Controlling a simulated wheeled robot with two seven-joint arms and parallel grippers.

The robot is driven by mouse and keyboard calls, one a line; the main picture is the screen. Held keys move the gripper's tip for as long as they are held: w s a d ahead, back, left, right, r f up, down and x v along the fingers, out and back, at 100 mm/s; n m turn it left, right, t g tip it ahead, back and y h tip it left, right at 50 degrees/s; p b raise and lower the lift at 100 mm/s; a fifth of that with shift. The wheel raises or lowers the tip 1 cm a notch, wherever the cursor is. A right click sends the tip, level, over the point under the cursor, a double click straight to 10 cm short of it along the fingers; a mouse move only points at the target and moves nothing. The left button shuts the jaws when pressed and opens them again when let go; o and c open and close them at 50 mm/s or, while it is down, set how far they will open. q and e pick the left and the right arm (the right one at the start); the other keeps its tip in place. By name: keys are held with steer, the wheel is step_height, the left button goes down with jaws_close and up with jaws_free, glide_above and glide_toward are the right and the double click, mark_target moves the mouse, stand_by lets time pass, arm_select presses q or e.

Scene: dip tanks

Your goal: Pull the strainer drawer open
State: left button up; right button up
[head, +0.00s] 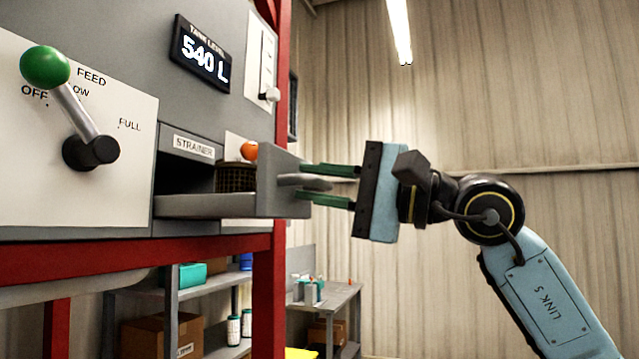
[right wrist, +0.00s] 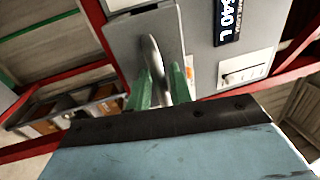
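The strainer drawer (head: 240,206) is a grey drawer under the STRAINER label (head: 194,146). It stands out from the cabinet, with its slot open behind it. A dark mesh basket (head: 236,178) sits in it. Its pale bar handle (head: 290,181) is on the drawer's front panel and also shows in the right wrist view (right wrist: 153,52). My right gripper (head: 316,182) has its green fingers above and below the handle, shut on it. In the right wrist view the fingers (right wrist: 160,88) flank the bar closely. My left gripper is not in view.
A lever with a green knob (head: 45,67) is on the feed panel at left. The level display (head: 203,54) reads 540 L. A red frame (head: 268,300) carries the cabinet. Shelves (head: 205,275) and a bench (head: 335,300) stand behind. The space right of the drawer holds only my arm.

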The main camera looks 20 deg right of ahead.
steer(key=shift+o, duration=0.7)
steer(key=shift+s+d+f, duration=0.1)
steer(key=shift+d, duration=0.1)
steer(key=b+v, duration=0.3)
steer(key=v, duration=1)
steer(key=shift+b, duration=0.35)
